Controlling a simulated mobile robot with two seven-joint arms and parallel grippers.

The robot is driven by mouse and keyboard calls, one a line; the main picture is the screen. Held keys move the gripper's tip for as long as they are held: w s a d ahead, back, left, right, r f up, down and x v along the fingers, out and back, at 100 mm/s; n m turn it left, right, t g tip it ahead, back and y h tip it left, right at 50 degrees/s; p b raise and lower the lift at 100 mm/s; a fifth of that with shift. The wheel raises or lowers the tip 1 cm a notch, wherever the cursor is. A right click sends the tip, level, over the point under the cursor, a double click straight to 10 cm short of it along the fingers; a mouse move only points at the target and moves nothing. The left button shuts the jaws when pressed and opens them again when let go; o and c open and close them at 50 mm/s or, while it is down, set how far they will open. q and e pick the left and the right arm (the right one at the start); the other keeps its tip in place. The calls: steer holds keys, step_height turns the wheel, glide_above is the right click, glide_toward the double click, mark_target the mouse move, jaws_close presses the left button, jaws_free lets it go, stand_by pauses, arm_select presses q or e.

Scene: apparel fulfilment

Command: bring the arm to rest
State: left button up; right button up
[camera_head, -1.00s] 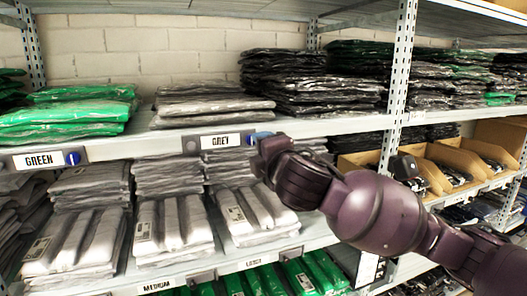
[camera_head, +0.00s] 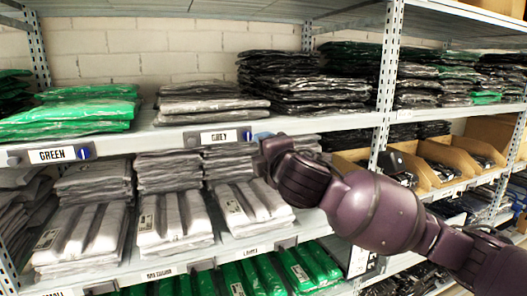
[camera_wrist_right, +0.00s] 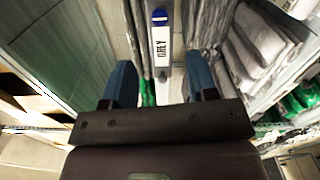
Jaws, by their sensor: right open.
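My right arm (camera_head: 370,210) is purple and comes in from the right in the head view. Its gripper (camera_head: 266,142) is in front of the shelf, near the right end of the GREY label. In the right wrist view, the two blue fingers of the right gripper (camera_wrist_right: 161,82) stand wide apart with nothing between them. The GREY label (camera_wrist_right: 162,45) shows beyond the fingertips there. My left gripper is not in view.
The upper shelf holds green packs (camera_head: 70,112), grey packs (camera_head: 208,103) and black packs (camera_head: 310,85). Bagged light garments (camera_head: 170,220) fill the shelf below. A metal upright (camera_head: 386,90) and cardboard bins (camera_head: 450,160) stand to the right.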

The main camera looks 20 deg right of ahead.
steer(key=s+f+m+y, duration=0.2)
steer(key=f+m, duration=0.4)
steer(key=f, duration=0.6)
steer(key=s+f+m+y, duration=0.25)
steer(key=f+m, duration=0.25)
steer(key=f, duration=0.6)
steer(key=s+d+f+m+g+h, duration=0.2)
steer(key=s+f, duration=0.6)
steer(key=f, duration=0.1)
steer(key=s+d+f+m+g+h, duration=0.1)
steer(key=s+d+f+m+g, duration=0.1)
steer(key=s+f, duration=0.7)
steer(key=s+d+f+m+g+h, duration=0.2)
steer(key=s+d+f+m, duration=0.2)
steer(key=s+f, duration=0.5)
steer(key=shift+d+f+h, duration=0.25)
steer(key=shift+f+h, duration=0.1)
steer(key=shift+f, duration=0.1)
